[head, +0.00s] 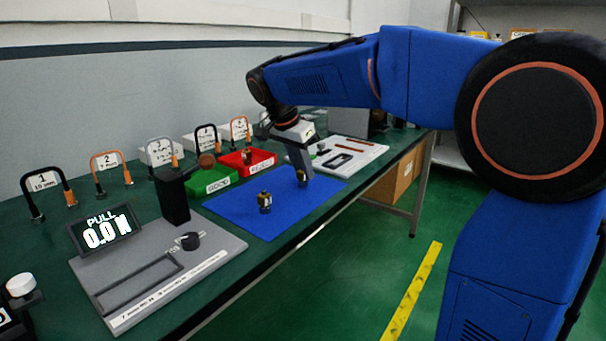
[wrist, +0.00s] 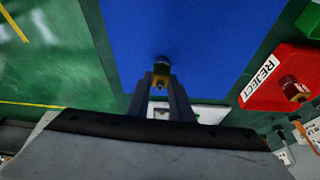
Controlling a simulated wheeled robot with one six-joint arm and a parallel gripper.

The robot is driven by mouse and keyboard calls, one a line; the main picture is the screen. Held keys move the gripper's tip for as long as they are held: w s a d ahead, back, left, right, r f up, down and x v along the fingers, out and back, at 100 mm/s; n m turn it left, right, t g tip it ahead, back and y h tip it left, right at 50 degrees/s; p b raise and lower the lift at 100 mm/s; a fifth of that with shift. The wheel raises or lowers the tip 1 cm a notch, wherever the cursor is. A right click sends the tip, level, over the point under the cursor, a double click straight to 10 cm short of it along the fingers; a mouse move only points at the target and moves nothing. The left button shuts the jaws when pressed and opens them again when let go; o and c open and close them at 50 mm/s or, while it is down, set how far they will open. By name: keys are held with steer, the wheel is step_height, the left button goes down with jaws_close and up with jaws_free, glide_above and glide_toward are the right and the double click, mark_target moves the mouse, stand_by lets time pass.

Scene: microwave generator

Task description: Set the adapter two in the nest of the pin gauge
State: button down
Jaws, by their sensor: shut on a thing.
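My gripper (head: 302,178) is low over the far part of the blue mat (head: 235,218), shut on a small brass-and-black adapter (head: 303,174). In the wrist view the adapter (wrist: 161,72) sits between the two fingertips (wrist: 160,82), over the blue mat. I cannot tell whether it touches the mat. A second brass-and-black adapter (head: 265,202) stands upright on the mat, apart from my gripper. I cannot read which adapter is number two. I cannot surely pick out the pin gauge or its nest.
The red REJECT tray (head: 262,167) holds a brass piece (wrist: 292,88). The green GOOD tray (head: 212,182) is beside it. A grey pull tester (head: 215,247) reads 0.0 N. A white board (head: 362,163) lies beyond the mat. Numbered loops (head: 107,172) line the back.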

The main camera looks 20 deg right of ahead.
step_height(320, 180, up, 8)
steer(key=shift+r, duration=0.65)
steer(key=shift+s, duration=0.1)
